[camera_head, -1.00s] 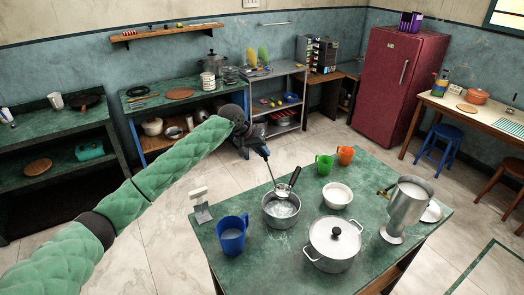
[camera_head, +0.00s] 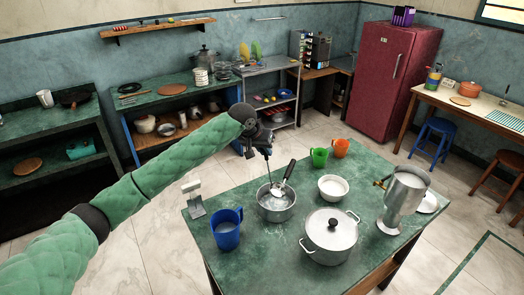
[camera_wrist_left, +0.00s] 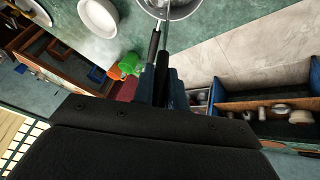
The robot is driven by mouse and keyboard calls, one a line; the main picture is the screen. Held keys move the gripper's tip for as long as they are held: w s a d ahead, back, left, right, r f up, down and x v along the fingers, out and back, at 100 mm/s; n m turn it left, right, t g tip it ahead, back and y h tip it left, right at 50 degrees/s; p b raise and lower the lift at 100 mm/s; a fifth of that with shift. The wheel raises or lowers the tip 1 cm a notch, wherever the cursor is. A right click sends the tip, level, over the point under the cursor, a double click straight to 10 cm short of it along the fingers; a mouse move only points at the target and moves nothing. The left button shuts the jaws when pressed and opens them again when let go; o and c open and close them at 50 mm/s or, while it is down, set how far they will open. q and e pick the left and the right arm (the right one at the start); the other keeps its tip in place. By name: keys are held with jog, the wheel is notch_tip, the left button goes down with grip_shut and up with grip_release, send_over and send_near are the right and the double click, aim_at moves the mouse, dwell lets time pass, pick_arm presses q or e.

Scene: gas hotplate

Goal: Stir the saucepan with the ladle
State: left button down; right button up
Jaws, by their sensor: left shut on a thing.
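The saucepan (camera_head: 276,214) is a small steel pot on the green table, its dark handle (camera_head: 289,171) pointing up and back. My left gripper (camera_head: 268,151) is above and behind it, shut on the ladle's dark handle. The ladle (camera_head: 277,192) hangs steeply, with its pale metal head at the saucepan's opening, overlapping the inside. Whether it touches the bottom cannot be told. In the left wrist view, the ladle's dark handle (camera_wrist_left: 154,45) runs from the gripper (camera_wrist_left: 160,75) toward the saucepan (camera_wrist_left: 172,10), cut by the top edge. My right gripper is not in view.
On the green table (camera_head: 275,262) stand a lidded pot (camera_head: 329,241), a white bowl (camera_head: 333,188), a blue mug (camera_head: 227,231), green (camera_head: 319,157) and orange (camera_head: 341,148) cups, a metal jug (camera_head: 403,200) and a white stand (camera_head: 194,200). They crowd around the saucepan.

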pick_arm(q)
jog(key=shift+f, duration=2.2)
notch_tip(320, 180, down, 2)
jog(key=shift+f, duration=0.1)
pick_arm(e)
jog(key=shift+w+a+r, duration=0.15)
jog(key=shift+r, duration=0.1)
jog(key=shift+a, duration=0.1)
